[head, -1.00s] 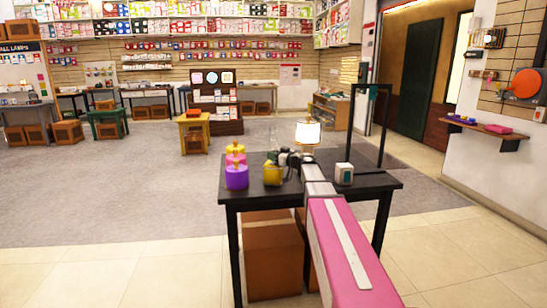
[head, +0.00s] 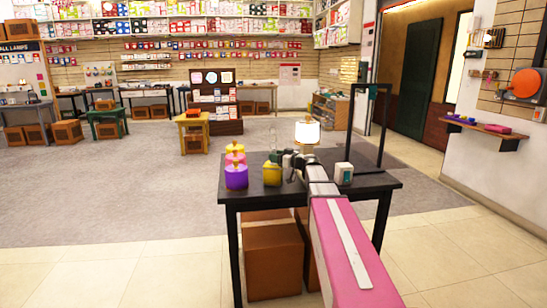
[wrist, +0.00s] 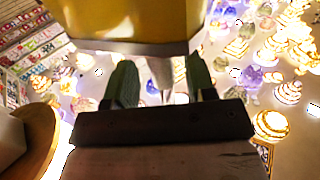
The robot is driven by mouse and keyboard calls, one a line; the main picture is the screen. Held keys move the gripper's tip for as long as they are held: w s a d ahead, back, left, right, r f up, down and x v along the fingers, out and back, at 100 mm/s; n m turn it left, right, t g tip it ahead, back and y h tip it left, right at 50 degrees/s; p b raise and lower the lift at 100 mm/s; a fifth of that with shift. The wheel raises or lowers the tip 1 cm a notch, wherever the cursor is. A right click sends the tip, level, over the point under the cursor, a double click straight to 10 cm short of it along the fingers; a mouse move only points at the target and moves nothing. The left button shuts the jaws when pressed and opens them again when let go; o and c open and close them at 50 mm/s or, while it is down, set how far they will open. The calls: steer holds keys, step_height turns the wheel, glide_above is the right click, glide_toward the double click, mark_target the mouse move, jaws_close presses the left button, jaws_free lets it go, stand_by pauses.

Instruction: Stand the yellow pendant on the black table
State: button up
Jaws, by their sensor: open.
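The yellow pendant (head: 272,174) is at the front left part of the black table (head: 372,184) in the head view. It looks upright, and its base appears to be at the tabletop. My gripper (head: 278,157) is just above and behind it, partly hidden by my wrist. In the wrist view the yellow pendant (wrist: 125,20) fills the top, very close. The two green fingers of my gripper (wrist: 161,84) stand apart below it. A pale tapered piece shows between them; I cannot tell whether it touches either finger.
A purple pendant (head: 236,178) and a pink pendant (head: 235,159) stand left of the yellow one. A white-shaded lamp (head: 307,132) stands at the back. A small white and green block (head: 343,173) and a black frame (head: 351,120) are at the right. Bare tabletop lies at the far right.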

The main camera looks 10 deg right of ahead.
steer(key=v, duration=0.9)
steer(key=shift+s+d, duration=0.25)
steer(key=shift+s, duration=0.05)
